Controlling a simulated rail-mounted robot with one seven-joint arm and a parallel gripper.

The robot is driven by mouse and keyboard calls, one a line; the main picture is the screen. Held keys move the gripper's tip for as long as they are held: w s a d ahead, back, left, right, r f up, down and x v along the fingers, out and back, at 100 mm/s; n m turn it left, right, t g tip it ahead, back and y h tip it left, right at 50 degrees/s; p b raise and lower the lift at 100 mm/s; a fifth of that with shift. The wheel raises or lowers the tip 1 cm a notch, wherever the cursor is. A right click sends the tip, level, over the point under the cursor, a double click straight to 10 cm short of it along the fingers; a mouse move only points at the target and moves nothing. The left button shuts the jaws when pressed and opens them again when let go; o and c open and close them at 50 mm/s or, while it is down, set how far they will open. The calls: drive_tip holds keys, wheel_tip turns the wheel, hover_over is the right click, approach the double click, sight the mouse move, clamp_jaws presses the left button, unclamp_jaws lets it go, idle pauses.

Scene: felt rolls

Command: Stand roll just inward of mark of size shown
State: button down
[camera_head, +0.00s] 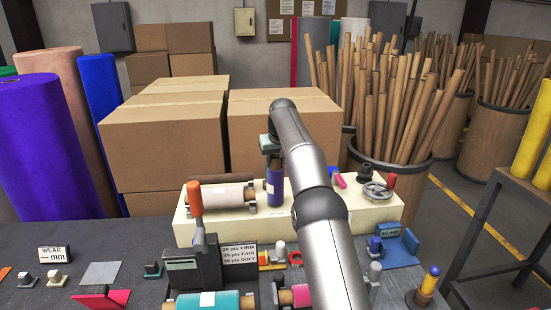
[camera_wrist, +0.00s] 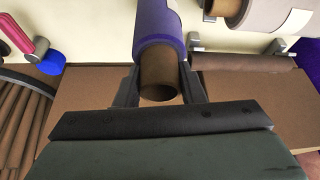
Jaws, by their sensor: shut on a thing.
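A purple felt roll (camera_head: 274,182) with a brown core stands upright above the back part of a cream block (camera_head: 300,216). In the wrist view the purple roll (camera_wrist: 158,30) shows core end towards me. My gripper (camera_wrist: 159,88) is shut on the brown core, one dark finger on each side. In the head view my gripper (camera_head: 272,146) is partly hidden by my arm. I cannot tell whether the roll's lower end touches the block. A small label on the block's front is too small to read. A display reads "WEAR — mm" (camera_head: 53,254).
A grey-white roll (camera_head: 222,195) lies in cradles left of the purple roll. A handwheel (camera_head: 378,192) sits right on the block. Cardboard boxes (camera_head: 285,120) stand behind, tube bins (camera_head: 400,145) to the right. A sign (camera_head: 239,253), a teal roll (camera_head: 205,301) and small tools crowd the front.

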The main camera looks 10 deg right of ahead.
drive_tip(key=shift+f+b, duration=0.35)
drive_tip(key=shift+f, duration=0.3)
idle(0.5)
drive_tip(key=c, duration=0.9)
unclamp_jaws()
drive_tip(key=shift+o, duration=0.2)
drive_tip(key=p+v, duration=0.1)
drive_tip(key=v, duration=1.6)
drive_tip(key=shift+r+p, duration=0.25)
drive_tip(key=shift+p, duration=0.05)
